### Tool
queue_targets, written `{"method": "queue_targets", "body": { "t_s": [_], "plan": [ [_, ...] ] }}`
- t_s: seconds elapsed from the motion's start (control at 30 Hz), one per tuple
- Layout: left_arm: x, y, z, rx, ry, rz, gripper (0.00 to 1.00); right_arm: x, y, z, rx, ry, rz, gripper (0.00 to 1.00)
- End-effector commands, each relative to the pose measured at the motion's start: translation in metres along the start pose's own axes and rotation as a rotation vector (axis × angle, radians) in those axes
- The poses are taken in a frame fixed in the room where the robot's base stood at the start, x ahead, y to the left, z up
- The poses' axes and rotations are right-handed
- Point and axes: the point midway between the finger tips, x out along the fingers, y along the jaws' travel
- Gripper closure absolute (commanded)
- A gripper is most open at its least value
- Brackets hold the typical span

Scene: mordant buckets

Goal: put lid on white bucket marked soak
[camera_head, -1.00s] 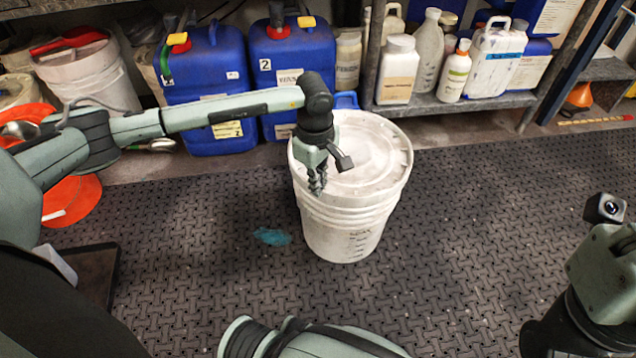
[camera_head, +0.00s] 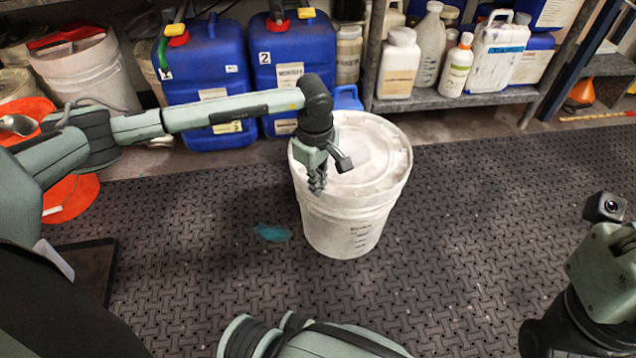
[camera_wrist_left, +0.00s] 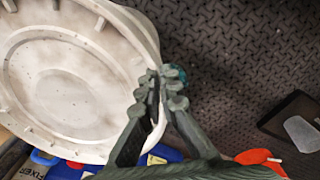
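The white bucket (camera_head: 345,235) stands on the dark mat, with a dark marking and scale lines on its front; the word is too small to read surely. A whitish, stained round lid (camera_head: 375,150) covers its mouth; I cannot tell whether it is seated or just above the rim. My left gripper (camera_head: 317,185) points down at the lid's near-left edge. In the left wrist view its fingers (camera_wrist_left: 162,90) are close together with the rim of the lid (camera_wrist_left: 60,85) between them. My right arm shows at the right edge; its fingers are not visible.
Blue jugs (camera_head: 205,80) and a white bucket (camera_head: 88,75) with a red item on top stand behind, left. A metal shelf (camera_head: 450,101) with several bottles is behind, right. An orange item (camera_head: 72,198) lies left. The mat (camera_head: 500,220) is clear right of the bucket.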

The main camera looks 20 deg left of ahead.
Motion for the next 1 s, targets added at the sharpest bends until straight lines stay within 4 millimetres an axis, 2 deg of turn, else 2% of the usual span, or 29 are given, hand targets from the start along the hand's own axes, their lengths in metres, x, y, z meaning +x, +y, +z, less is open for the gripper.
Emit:
{"method": "queue_targets", "body": {
  "t_s": [0.03,0.2,0.57,0.67,1.0],
  "plan": [
    [-0.001,0.001,0.000,0.000,0.000,0.001,0.91,0.001,0.000,0.000,0.000,0.000,0.000,1.00],
    [-0.001,0.000,0.000,0.000,0.000,0.001,0.71,0.001,0.000,0.000,0.000,0.000,0.000,1.00],
    [-0.005,0.000,0.000,0.000,0.000,0.001,0.71,0.001,0.000,0.000,0.000,0.000,0.000,1.00],
    [-0.017,0.001,0.000,0.000,-0.001,0.003,0.71,0.001,0.000,0.000,0.000,0.000,0.000,1.00],
    [-0.088,0.001,0.000,0.000,0.000,0.004,0.71,0.000,0.000,0.000,0.000,0.000,0.000,1.00]
  ]
}}
